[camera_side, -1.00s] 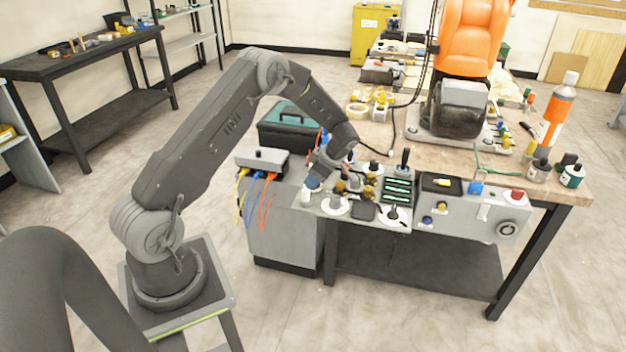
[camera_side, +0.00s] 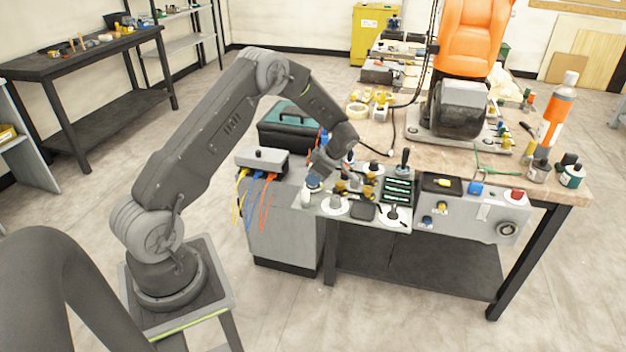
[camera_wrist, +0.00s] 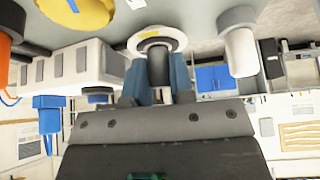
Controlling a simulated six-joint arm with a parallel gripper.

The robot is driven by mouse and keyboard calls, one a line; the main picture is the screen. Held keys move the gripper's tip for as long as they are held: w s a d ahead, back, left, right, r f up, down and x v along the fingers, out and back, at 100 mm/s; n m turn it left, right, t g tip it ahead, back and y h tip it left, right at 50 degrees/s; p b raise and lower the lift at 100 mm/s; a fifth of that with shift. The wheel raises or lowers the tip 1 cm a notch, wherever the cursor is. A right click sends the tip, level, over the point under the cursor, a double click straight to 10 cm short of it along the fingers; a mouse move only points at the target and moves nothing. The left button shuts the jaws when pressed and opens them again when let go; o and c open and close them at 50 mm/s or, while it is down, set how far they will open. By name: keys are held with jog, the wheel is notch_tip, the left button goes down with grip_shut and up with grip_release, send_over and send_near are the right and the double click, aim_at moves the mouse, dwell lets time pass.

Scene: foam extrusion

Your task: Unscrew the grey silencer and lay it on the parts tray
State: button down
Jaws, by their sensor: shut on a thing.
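In the wrist view, my gripper (camera_wrist: 157,82) has its two blue fingers shut on a dark grey cylinder, which looks like the grey silencer (camera_wrist: 158,62). The cylinder's end meets a white round base with a yellow mark (camera_wrist: 152,34); I cannot tell whether its thread is still engaged. In the side view, my gripper (camera_side: 315,184) is low over the left end of the fixture plate, and my wrist hides most of the silencer. A shallow dark tray (camera_side: 430,190) sits on the grey control box to the right; I cannot tell if it is the parts tray.
A white post with a grey cap (camera_wrist: 238,42) stands close beside my fingers. Several yellow fittings and white round bases crowd the plate. A grey box with coloured cables (camera_side: 262,160) is on the left, and a green-topped case (camera_side: 291,125) is behind.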

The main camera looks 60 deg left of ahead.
jog(key=shift+r, duration=0.15)
jog(key=shift+r, duration=2.2)
jog(key=w+d+m+t+h, duration=0.1)
jog(key=w+d+t+h, duration=0.1)
jog(key=d+h, duration=0.2)
jog(key=w+d+m+t+h, duration=0.2)
jog(key=d+h, duration=0.2)
jog(key=h, duration=0.2)
jog(key=w+d+f+m+t+h, duration=0.1)
jog(key=w+d+t+h, duration=0.1)
jog(key=h, duration=0.4)
jog(key=shift+w+d+m+t, duration=0.1)
jog(key=shift+d+m+t, duration=0.35)
jog(key=shift+d, duration=0.9)
jog(key=shift+f, duration=0.7)
jog(key=shift+f, duration=0.15)
jog(key=shift+f, duration=0.7)
